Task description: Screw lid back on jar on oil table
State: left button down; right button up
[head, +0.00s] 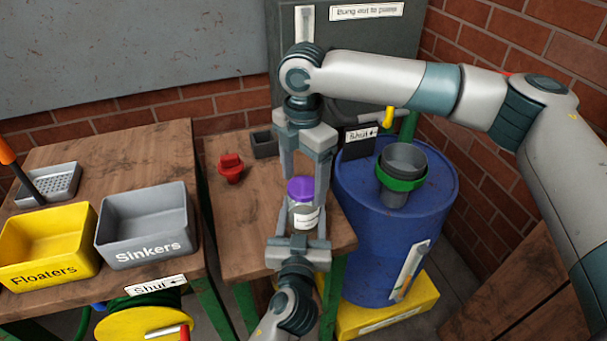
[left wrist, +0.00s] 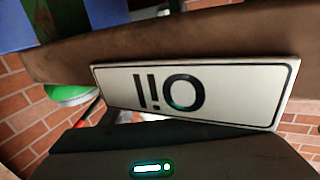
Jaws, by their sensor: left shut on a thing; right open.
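The clear jar (head: 305,216) with a pale label stands upright at the front of the oil table (head: 245,235). The purple lid (head: 301,189) sits on its top; I cannot tell whether it is threaded. My left gripper (head: 303,211) comes from the front and is shut on the jar. My right gripper (head: 303,181) comes down from above, open, with its fingers on either side of the lid. The fingers hide parts of the jar's sides.
A red plug-like piece (head: 230,168) and a small dark box (head: 264,144) stand behind left. A blue drum (head: 380,255) with a grey funnel (head: 404,160) is close on the right. Yellow (head: 48,270) and grey (head: 147,260) bins occupy the left table.

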jog(key=c, duration=1.2)
jog(key=m, duration=0.4)
jog(key=shift+m, duration=0.3)
jog(key=m, duration=0.4)
jog(key=shift+c, duration=0.2)
jog(key=o, duration=1.2)
jog(key=shift+r, duration=0.15)
